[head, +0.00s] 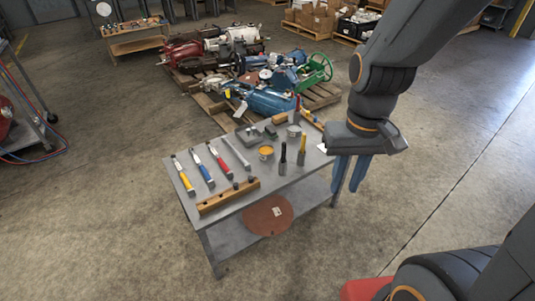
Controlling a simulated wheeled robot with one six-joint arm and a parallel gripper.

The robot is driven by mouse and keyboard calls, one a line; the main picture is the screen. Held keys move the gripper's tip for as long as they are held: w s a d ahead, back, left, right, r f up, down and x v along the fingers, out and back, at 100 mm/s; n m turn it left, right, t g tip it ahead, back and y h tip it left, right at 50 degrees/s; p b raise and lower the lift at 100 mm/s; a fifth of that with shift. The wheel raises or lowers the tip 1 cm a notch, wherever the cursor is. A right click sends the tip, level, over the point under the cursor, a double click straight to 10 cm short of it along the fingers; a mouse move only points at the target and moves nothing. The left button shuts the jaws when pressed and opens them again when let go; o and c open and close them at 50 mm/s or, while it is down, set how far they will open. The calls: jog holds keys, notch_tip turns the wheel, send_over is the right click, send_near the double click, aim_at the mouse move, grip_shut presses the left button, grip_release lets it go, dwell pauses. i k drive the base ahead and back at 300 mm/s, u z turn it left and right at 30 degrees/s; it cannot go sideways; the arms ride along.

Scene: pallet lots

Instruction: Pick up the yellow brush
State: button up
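Two slim yellow items are on the grey workbench (235,207). One is a yellow upright tool with a dark lower part (302,150) near the right side. The other is a yellow-handled tool (187,181) lying at the left end of a row. I cannot tell for sure which is the yellow brush, as the bristles are too small to see. My gripper (346,190) points down at the right edge of the bench. Its two blue fingers are apart with nothing visible between them. It is to the right of both yellow items.
Blue (203,168) and red (219,161) handled tools and a grey one (236,154) lie in the row. A wooden block (228,196), a yellow-topped can (265,153) and a dark upright tool (283,160) are close by. A loaded pallet (325,94) stands behind. Floor at right is clear.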

aim_at(303, 139)
jog(key=u, duration=0.25)
jog(key=i, duration=0.85)
jog(key=z, duration=0.35)
